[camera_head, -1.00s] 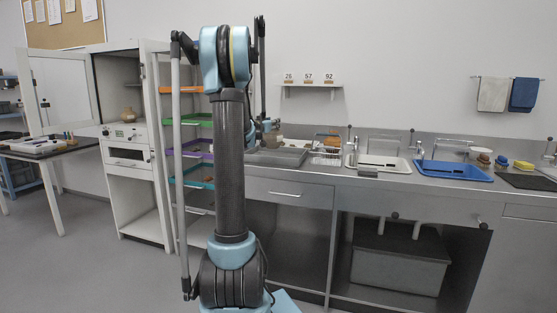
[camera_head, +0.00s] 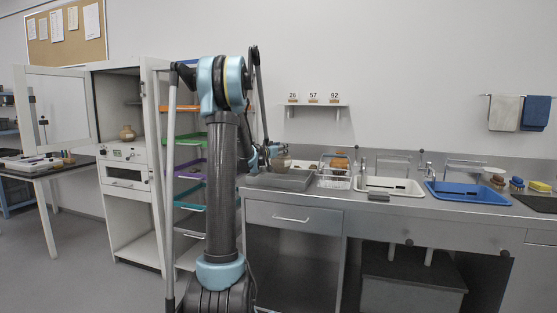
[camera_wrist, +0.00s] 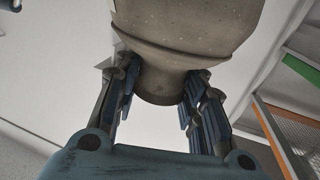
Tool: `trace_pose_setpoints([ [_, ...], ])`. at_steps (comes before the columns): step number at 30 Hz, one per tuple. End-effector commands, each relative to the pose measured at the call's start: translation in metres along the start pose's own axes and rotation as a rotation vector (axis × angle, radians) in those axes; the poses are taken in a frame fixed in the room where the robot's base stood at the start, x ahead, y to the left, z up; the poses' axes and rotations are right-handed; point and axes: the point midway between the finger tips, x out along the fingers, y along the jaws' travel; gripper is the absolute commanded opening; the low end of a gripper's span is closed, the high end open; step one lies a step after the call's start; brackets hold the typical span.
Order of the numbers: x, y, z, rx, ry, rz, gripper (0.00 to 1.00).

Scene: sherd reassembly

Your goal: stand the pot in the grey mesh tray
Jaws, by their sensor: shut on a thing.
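My gripper (camera_wrist: 160,88) is shut on the pot (camera_wrist: 185,35), with its fingers on both sides of the narrow neck-like part. The pot is grey-brown with a speckled, wide body; its far end runs out of the wrist view. In the head view the pot (camera_head: 281,163) shows small at the end of my arm, over or at the grey tray (camera_head: 280,182) on the left end of the counter. I cannot tell whether pot and tray touch. My arm hides part of the gripper and the tray's left side.
A white wire basket (camera_head: 336,180) with orange-brown pieces stands right of the tray, then a white basin (camera_head: 390,188) and a blue basin (camera_head: 467,192). An open rack with coloured shelves (camera_head: 190,169) stands left of the counter. Another pot (camera_head: 127,132) sits in the open cabinet.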

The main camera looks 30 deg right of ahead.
Motion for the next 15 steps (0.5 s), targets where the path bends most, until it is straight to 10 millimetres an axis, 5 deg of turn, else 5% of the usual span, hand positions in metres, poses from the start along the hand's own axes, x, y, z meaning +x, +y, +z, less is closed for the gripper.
trace_pose_setpoints([
  [9,0.001,0.002,0.036,0.000,0.000,0.002,0.00],
  [15,0.001,0.002,0.039,0.000,0.000,0.002,0.00],
])
